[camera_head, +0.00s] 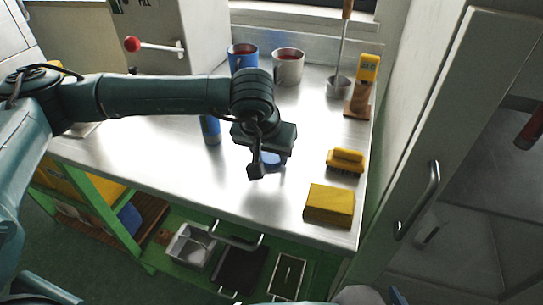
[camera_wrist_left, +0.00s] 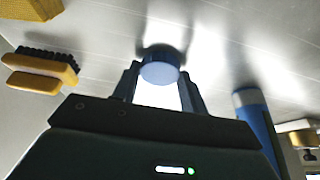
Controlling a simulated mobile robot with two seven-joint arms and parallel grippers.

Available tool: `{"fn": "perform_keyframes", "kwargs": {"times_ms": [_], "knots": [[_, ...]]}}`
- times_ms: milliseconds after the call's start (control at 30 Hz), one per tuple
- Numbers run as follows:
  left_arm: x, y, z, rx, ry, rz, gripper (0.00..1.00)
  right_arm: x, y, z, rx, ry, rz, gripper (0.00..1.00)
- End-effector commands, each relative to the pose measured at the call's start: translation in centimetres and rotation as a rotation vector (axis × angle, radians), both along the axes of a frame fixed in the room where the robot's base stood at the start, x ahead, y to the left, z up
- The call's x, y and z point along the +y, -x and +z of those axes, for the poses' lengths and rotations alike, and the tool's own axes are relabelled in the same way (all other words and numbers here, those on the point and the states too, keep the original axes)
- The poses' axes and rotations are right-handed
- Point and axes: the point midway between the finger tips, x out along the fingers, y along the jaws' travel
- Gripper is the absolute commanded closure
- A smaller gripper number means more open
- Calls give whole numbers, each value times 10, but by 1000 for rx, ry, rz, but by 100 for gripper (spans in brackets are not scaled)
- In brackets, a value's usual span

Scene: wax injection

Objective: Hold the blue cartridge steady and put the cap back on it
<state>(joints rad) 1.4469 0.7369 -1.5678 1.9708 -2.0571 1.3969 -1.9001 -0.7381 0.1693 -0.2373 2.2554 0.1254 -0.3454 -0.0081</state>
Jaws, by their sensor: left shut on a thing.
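The blue cartridge (camera_head: 210,130) stands upright on the steel worktop, partly hidden behind my left forearm; in the left wrist view it shows at the right (camera_wrist_left: 258,118) with a pale top end. My left gripper (camera_head: 270,155) points down over the worktop, to the right of the cartridge and apart from it. It is shut on the round blue cap (camera_wrist_left: 160,68), which sits between the two fingertips and also shows below the gripper in the head view (camera_head: 273,162). My right gripper is not in view.
A yellow brush (camera_head: 345,161) and yellow block (camera_head: 329,204) lie at the right. A blue mug (camera_head: 242,58), grey mug (camera_head: 288,67), ladle (camera_head: 339,86) and yellow-topped tool (camera_head: 366,85) stand behind. The front-left worktop (camera_head: 150,155) is clear.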

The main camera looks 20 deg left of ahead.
Motion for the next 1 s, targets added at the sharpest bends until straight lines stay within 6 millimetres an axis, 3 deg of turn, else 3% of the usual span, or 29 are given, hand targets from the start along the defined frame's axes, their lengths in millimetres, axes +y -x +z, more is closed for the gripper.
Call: {"fn": "perform_keyframes", "kwargs": {"times_ms": [167,467,800,1000], "knots": [[0,0,0,0,0,0,79,0,0,0,0,0,0,64],[0,-1,8,-3,0,1,79,0,0,0,0,0,-1,64],[0,-1,72,-5,1,1,79,-1,0,0,2,1,-2,64],[0,0,96,-2,0,0,79,-1,-1,0,3,2,-1,64]]}}
